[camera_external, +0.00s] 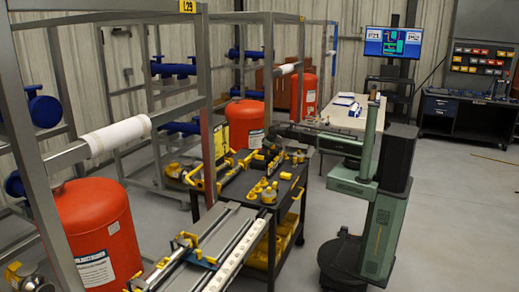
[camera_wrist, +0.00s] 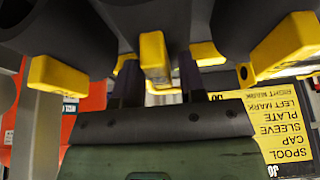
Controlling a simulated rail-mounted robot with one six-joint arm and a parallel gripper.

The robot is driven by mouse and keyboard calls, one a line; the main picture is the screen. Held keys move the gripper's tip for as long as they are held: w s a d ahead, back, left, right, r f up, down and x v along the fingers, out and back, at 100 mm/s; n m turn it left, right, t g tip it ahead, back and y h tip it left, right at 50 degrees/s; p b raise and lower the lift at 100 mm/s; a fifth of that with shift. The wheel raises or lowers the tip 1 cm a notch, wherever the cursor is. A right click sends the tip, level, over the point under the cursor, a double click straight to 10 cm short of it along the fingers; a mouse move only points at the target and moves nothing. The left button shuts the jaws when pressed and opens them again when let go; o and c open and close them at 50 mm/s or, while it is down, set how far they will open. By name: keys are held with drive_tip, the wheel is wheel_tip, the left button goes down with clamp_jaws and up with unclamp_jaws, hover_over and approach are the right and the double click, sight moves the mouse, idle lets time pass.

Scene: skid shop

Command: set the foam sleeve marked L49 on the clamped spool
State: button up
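My gripper (camera_external: 270,153) is above the black tool cart, at the end of the arm reaching left; it is small there. In the wrist view my gripper (camera_wrist: 158,85) has two dark fingers standing apart. Large dark shapes with yellow blocks (camera_wrist: 155,58) cover the tips, so I cannot tell whether anything is held. A white sleeve (camera_external: 118,135) sits around a grey pipe on the left frame; no L49 mark is readable. A rail bench (camera_external: 228,252) in front carries yellow and blue clamps (camera_external: 188,243). I cannot make out which part is the clamped spool.
The cart (camera_external: 240,187) holds yellow and black parts. A yellow sign (camera_wrist: 283,125) lists spool, cap, sleeve and plate. Red tanks (camera_external: 97,220) and grey frames (camera_external: 205,60), one labelled L29, stand left. A table (camera_external: 345,122) stands behind. Floor at right is clear.

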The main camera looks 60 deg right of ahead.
drive_tip(key=shift+r+p, duration=3.45)
drive_tip(key=shift+r, duration=0.05)
